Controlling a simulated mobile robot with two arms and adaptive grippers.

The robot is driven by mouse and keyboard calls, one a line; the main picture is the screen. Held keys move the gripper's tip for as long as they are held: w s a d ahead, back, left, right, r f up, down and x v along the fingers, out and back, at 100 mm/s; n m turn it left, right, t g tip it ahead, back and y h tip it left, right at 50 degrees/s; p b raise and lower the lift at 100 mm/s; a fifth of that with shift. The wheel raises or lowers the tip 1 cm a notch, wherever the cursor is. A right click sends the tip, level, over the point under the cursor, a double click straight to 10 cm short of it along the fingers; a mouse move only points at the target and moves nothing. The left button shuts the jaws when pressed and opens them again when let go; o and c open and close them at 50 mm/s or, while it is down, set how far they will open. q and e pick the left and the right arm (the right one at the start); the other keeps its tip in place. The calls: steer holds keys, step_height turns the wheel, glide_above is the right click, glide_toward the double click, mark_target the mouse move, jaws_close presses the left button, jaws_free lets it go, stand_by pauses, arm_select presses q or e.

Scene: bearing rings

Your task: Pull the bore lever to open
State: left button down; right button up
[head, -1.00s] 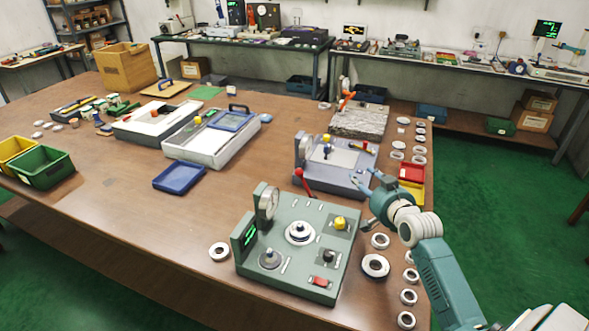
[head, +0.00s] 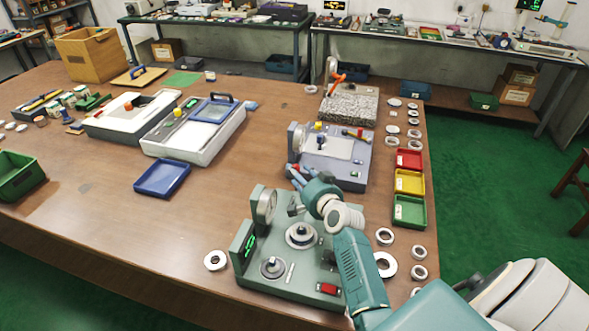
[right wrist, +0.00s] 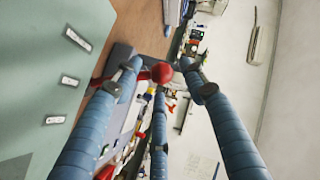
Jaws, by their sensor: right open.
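The green bore gauge station (head: 250,268) stands at the front of the table with a dial, a green display and round fixtures. Its lever has a red ball knob (right wrist: 161,72), seen in the right wrist view between the spread fingers, near their tips. In the head view my gripper mostly hides the lever. My right gripper (head: 298,177) is open at the station's back edge, its blue fingers around the knob; the wrist view (right wrist: 158,80) shows gaps, and contact cannot be told. My left gripper is not in view.
A grey-blue station (head: 345,172) stands just behind my right gripper. Red (head: 408,160), yellow (head: 409,183) and green (head: 410,212) trays line the right edge, with rings nearby. A blue tray (head: 162,179) lies left; the table between is clear.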

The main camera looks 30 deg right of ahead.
steer(key=x, duration=0.3)
steer(key=shift+w+d+f, duration=0.1)
steer(key=shift+w, duration=0.25)
steer(key=shift+c, duration=0.8)
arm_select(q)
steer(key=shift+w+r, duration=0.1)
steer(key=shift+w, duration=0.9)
arm_select(e)
steer(key=shift+f, duration=0.1)
jaws_close()
